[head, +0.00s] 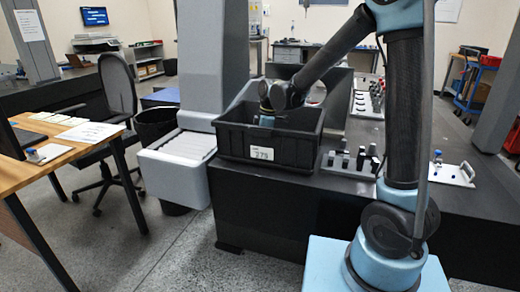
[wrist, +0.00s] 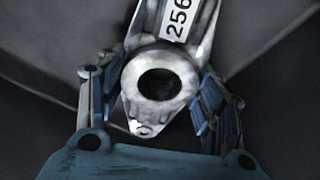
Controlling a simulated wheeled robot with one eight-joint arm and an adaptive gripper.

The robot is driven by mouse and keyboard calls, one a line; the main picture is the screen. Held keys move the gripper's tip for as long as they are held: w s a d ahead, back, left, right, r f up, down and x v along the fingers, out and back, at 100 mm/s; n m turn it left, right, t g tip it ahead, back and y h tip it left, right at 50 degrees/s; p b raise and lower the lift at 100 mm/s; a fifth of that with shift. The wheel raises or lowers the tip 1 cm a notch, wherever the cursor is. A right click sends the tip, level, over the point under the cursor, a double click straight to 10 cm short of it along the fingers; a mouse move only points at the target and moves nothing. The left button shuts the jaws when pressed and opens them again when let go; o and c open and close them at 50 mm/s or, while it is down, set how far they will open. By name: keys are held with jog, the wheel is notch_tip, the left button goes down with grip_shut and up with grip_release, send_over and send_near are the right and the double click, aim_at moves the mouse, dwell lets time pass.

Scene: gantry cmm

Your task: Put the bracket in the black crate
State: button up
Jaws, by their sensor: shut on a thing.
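The bracket (wrist: 178,66) is a silver-grey metal part with a round bored boss and a white label reading 256. In the wrist view it sits between the fingers of my gripper (wrist: 160,92), which is shut on it. Dark grey surfaces surround the bracket in the wrist view. I cannot tell whether the bracket touches the crate floor.
A grey machine column (head: 213,65) stands close at the crate's left. A plate with several dark cylinders (head: 350,162) lies right of the crate. A white tray (head: 452,174) with small items lies farther right. A wooden desk (head: 60,150) and an office chair (head: 117,85) are at left.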

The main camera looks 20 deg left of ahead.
jog(key=o, duration=1.5)
jog(key=r, duration=0.4)
jog(key=d+r, duration=0.1)
jog(key=r, duration=0.7)
jog(key=shift+w+d, duration=0.25)
jog(key=shift+d, duration=0.1)
